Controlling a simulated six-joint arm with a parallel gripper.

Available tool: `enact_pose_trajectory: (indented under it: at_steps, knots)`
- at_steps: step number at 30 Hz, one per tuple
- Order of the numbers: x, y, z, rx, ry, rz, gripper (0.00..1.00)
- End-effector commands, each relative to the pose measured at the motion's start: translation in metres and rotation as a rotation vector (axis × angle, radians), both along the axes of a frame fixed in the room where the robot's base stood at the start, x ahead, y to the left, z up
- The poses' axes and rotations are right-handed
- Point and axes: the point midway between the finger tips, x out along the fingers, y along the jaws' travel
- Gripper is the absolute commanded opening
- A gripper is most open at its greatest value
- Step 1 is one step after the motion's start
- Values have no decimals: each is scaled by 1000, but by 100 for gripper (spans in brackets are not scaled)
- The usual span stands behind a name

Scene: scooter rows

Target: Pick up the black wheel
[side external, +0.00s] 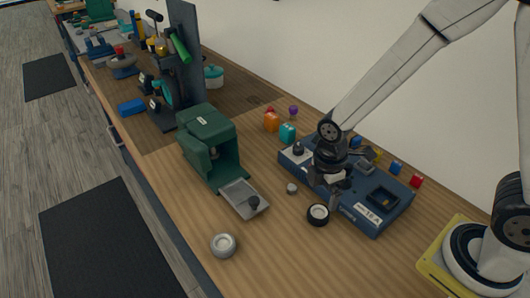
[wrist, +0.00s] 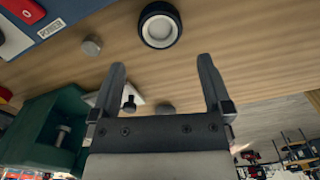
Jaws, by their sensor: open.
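The black wheel (side external: 318,222), a black tyre with a white hub, lies flat on the wooden bench just in front of the blue box. It also shows at the top of the wrist view (wrist: 146,36), beyond my fingertips and roughly centred between their lines. My gripper (side external: 323,192) is above the bench at the front edge of the blue box, close to the wheel. In the wrist view my gripper (wrist: 162,62) has its two fingers wide apart with only bench between them near the tips. The height gap to the wheel is hard to tell.
The blue box (side external: 345,205) stands right behind the wheel. A small grey knob (side external: 292,188) lies left of the wheel, and a pale grey wheel (side external: 222,245) lies near the front edge. A green machine with a grey tray (side external: 240,200) stands left.

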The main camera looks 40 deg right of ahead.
Motion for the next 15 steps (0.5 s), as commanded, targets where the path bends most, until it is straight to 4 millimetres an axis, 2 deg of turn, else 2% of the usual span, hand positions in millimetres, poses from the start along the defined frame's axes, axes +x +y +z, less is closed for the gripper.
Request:
enact_pose_trajectory:
  at_steps: [9, 15]
  knots:
    - [0, 0, -20, 0, 2, -2, 100]
    - [0, 0, -24, 0, 1, -3, 100]
